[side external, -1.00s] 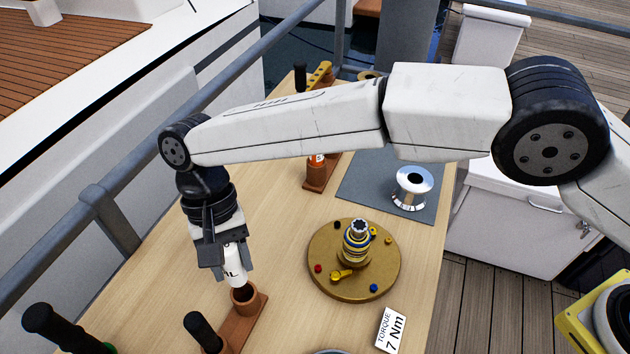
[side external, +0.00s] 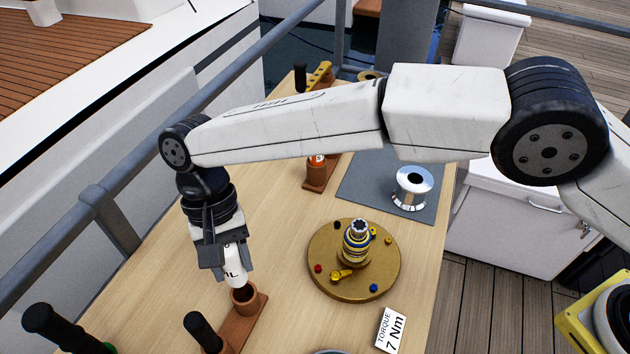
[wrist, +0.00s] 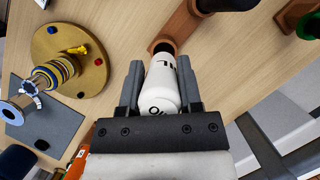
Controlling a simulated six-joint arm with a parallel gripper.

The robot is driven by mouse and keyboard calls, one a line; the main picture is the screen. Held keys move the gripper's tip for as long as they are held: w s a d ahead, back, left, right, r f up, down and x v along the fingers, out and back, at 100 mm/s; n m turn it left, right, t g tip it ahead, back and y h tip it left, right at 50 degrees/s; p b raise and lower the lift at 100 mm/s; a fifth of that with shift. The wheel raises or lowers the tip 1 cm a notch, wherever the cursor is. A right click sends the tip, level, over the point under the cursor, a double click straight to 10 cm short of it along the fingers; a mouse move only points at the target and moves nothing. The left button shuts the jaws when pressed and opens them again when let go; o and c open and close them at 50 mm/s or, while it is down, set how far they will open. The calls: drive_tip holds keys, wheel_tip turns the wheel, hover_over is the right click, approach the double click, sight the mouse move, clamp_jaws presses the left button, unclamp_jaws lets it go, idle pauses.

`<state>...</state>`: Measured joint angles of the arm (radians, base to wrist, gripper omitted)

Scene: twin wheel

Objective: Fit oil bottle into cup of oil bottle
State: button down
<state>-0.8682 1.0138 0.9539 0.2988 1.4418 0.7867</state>
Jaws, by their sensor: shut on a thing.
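The oil bottle (side external: 236,272) is white with dark lettering. My gripper (side external: 232,262) is shut on it, with one finger on each side, as the wrist view also shows for the bottle (wrist: 162,86) and the gripper (wrist: 160,88). The bottle points down, slightly tilted in the side view. Its cup is a brown round holder (side external: 246,300) on a brown base, also partly visible in the wrist view (wrist: 163,46). The bottle's lower end is at the cup's mouth; I cannot tell whether it is inside the rim.
A black-handled tool (side external: 202,330) stands on the same brown base, close to my gripper. A gold round plate (side external: 322,277) with a central shaft stands to the right. A chrome drum (side external: 411,188) sits on a grey mat (side external: 364,190). Bare wood lies between cup and plate.

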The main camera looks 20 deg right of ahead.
sight(240, 287)
drive_tip(key=shift+f, duration=3.15)
idle(0.4)
drive_tip(key=shift+c, duration=1)
unclamp_jaws()
drive_tip(key=v, duration=0.7)
drive_tip(key=shift+w+r, duration=0.2)
drive_tip(key=shift+r, duration=0.15)
